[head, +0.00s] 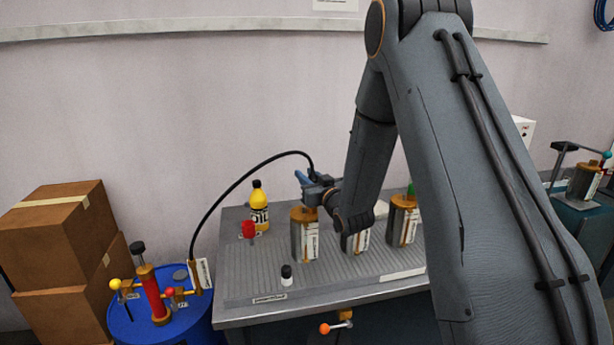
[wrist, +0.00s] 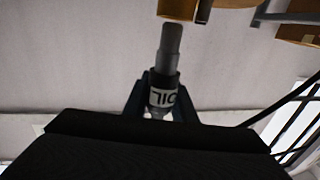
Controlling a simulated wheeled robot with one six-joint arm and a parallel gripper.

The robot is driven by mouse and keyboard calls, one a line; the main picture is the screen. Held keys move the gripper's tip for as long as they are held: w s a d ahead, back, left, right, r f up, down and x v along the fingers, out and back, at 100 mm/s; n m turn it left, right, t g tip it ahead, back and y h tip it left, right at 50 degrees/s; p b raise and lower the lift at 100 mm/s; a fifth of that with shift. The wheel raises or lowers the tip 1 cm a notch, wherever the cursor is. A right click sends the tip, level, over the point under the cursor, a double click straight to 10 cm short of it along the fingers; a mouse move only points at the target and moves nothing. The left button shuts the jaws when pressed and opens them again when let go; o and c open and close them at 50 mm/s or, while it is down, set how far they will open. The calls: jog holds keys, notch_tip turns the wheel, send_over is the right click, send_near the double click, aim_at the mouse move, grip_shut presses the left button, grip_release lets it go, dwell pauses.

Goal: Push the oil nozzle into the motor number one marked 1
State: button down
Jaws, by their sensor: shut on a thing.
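My gripper (head: 318,188) is over the left motor (head: 305,238) on the grey bench, close to its orange-brown top. In the wrist view my gripper (wrist: 160,88) is shut on the oil nozzle (wrist: 171,45), a grey stepped tip with a white OIL label. The tip points at an orange-brown part (wrist: 178,10) at the picture's top edge; I cannot tell whether they touch. A middle motor (head: 357,243) and a right motor (head: 403,222) stand beside the left one, the middle one partly behind my arm. The motor numbers are too small to read.
A black hose (head: 240,180) arches from the red pump (head: 153,295) on the blue drum (head: 120,328) to my gripper. A yellow oil bottle (head: 259,208), a red cup (head: 249,229) and a small black-capped bottle (head: 286,275) stand on the bench (head: 250,285). Cardboard boxes (head: 60,240) stand left.

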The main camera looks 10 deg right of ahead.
jog(key=shift+f+b, duration=0.95)
jog(key=shift+f, duration=0.5)
jog(key=c, duration=1.4)
grip_release()
jog(key=b+v, duration=0.2)
jog(key=v, duration=0.5)
jog(key=shift+s, duration=0.4)
